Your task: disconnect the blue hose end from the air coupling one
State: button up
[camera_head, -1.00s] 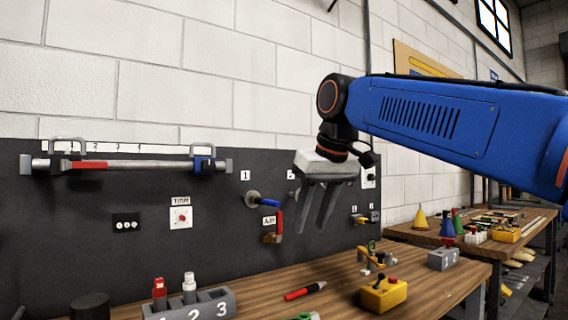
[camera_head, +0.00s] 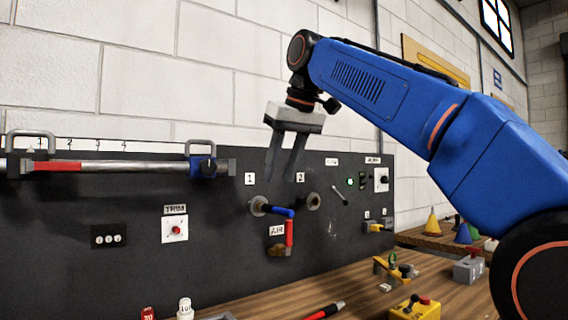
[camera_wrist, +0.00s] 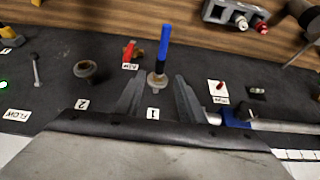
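The blue hose end (camera_head: 282,212) sits on the round metal air coupling one (camera_head: 258,205) under the label 1, on the black panel. In the wrist view the blue hose end (camera_wrist: 164,42) sticks out from the coupling (camera_wrist: 157,82), with a dark collar between them. My gripper (camera_head: 279,178) hangs above the hose end in the head view, fingers pointing down. In the wrist view my gripper (camera_wrist: 158,82) has its fingers spread on either side of coupling one, apart from it. It is open and empty.
Coupling two (camera_head: 313,201) is at the right with nothing attached. A red-handled brass air valve (camera_head: 288,238) is just below the hose end. A bar with a red sleeve (camera_head: 110,167) runs along the panel's upper left. The wooden bench (camera_head: 350,285) holds a yellow box (camera_head: 415,310).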

jog(key=shift+x, duration=4.05)
jog(key=shift+c, duration=0.6)
grip_shut()
